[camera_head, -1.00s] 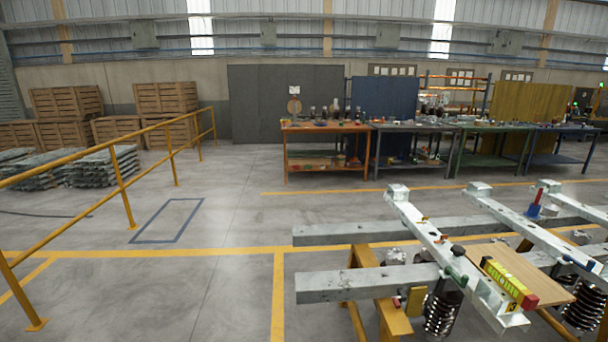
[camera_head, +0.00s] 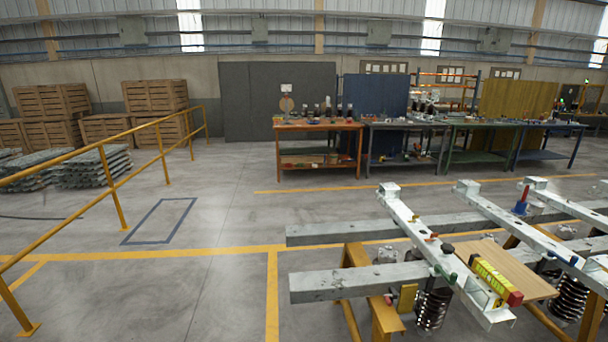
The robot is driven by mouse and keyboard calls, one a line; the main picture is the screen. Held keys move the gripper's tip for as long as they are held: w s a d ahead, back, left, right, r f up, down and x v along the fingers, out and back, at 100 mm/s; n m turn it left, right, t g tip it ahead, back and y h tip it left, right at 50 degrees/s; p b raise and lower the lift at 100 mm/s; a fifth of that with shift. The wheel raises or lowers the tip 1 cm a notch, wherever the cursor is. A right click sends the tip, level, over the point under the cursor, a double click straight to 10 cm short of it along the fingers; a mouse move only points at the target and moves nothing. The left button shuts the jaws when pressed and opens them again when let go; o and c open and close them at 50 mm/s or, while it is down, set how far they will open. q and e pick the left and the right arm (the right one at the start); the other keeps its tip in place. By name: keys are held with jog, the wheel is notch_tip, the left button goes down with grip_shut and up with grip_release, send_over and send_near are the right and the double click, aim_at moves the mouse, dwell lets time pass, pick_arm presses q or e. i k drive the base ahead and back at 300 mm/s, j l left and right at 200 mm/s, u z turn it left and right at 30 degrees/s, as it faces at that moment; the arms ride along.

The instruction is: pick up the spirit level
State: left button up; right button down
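The spirit level (camera_head: 492,279) is a yellow-green bar with a red end cap. It lies at an angle near the front end of a galvanised steel beam, beside a wooden board (camera_head: 522,268), at the lower right of the head view. I cannot tell whether it rests on the beam or on the board's edge. Neither of my grippers shows in the head view.
The isolator frame's steel beams (camera_head: 350,282) rest on yellow trestles (camera_head: 385,318) at the lower right, with dark ribbed insulators (camera_head: 434,307) below. A yellow railing (camera_head: 112,190) runs along the left. Workbenches (camera_head: 318,126) stand at the back. The middle floor is clear.

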aim_at(505, 290)
jog(key=z, duration=1.25)
